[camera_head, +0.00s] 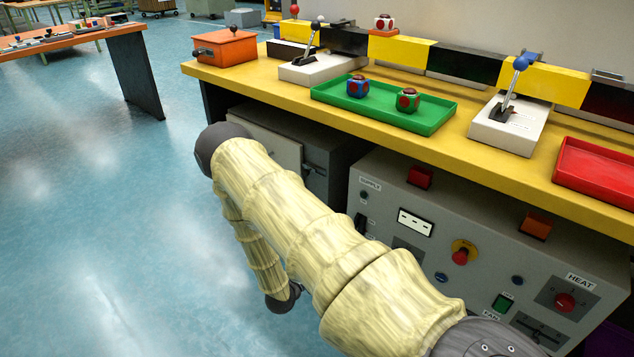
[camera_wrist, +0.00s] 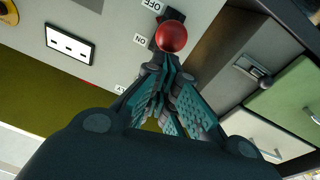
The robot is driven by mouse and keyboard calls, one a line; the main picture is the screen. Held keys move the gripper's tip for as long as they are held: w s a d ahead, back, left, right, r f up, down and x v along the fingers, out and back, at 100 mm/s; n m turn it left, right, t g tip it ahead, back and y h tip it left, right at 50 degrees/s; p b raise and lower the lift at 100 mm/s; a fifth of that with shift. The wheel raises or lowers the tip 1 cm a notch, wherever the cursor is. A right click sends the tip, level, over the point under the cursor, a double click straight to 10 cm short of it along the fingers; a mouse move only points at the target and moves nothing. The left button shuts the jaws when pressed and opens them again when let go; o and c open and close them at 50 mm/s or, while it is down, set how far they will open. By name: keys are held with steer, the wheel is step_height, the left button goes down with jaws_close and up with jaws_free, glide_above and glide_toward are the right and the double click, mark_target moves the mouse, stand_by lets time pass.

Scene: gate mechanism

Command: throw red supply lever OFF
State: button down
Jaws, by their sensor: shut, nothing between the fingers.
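The red ball knob of the supply lever (camera_wrist: 171,36) shows at the upper middle of the wrist view, beside the upside-down OFF and ON labels on the grey panel. The lever's shaft is mostly hidden, so I cannot tell its exact position. My gripper (camera_wrist: 169,66) is shut and empty, its fingertips close to the ball; I cannot tell whether they touch. In the head view, the grey panel (camera_head: 395,190) carries a SUPPLY label (camera_head: 370,185) at its upper left. My arm covers the panel below this label, and the red ball is hidden there.
The panel also holds a white socket (camera_head: 415,222), a red knob (camera_head: 460,256) and a HEAT dial (camera_head: 564,301). The yellow bench top (camera_head: 235,75) overhangs it, with a green tray (camera_head: 384,113) and two lever boxes. A grey cabinet (camera_head: 262,150) stands left; open floor lies beyond.

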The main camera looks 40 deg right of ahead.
steer(key=shift+d+f, duration=0.2)
steer(key=shift+f, duration=1.9)
steer(key=a+f+p, duration=0.1)
steer(key=a+p, duration=0.2)
steer(key=a, duration=0.8)
steer(key=shift+w+a+f, duration=0.2)
steer(key=shift+a+f, duration=0.05)
steer(key=shift+f, duration=0.1)
